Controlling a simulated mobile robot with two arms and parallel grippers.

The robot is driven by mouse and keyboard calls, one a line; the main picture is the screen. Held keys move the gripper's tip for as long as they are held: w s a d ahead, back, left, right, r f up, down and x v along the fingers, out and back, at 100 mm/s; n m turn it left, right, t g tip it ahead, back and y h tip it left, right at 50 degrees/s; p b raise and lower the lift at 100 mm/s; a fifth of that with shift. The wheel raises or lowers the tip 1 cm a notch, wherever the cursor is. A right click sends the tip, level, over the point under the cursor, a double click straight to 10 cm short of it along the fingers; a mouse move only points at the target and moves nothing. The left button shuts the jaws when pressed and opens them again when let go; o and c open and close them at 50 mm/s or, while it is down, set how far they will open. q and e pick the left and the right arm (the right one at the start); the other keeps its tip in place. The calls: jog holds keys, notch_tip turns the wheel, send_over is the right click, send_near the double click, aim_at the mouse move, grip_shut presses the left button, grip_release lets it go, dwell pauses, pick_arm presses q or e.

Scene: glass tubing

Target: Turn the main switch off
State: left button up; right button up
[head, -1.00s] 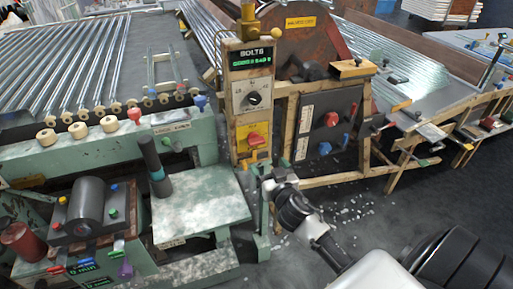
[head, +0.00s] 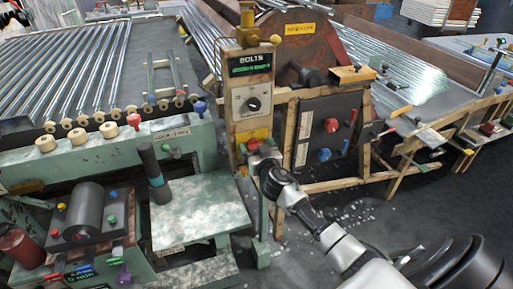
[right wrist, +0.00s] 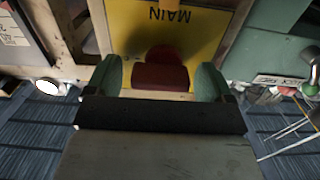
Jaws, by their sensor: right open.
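The main switch is a red knob (right wrist: 160,77) on a yellow plate (right wrist: 150,25) lettered "MAIN", which shows upside down in the right wrist view. In the head view the yellow plate (head: 246,133) is low on the wooden post, partly covered by my right gripper (head: 256,150). In the right wrist view my right gripper (right wrist: 161,80) is open, with one green fingertip on each side of the red knob. I cannot tell whether the fingertips touch it. My left gripper is not in view.
Above the switch are a dark dial (head: 253,104) and a green-lit "BOLTS" display (head: 250,65). A dark panel (head: 327,130) with red and blue knobs stands to the right. A green machine (head: 200,207) is at left. Open floor (head: 400,215) lies at lower right.

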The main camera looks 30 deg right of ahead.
jog(key=c, duration=0.9)
jog(key=shift+n, duration=0.5)
jog(key=n, duration=0.3)
jog(key=shift+a+n, duration=0.1)
jog(key=shift+n, duration=0.3)
jog(key=n, duration=0.4)
jog(key=shift+a, duration=0.1)
jog(key=n, duration=0.5)
jog(key=shift+a+n+p, duration=0.15)
jog(key=shift+n+p, duration=0.15)
jog(key=shift+n, duration=1.7)
jog(key=shift+f+n, duration=0.1)
jog(key=shift+n, duration=0.2)
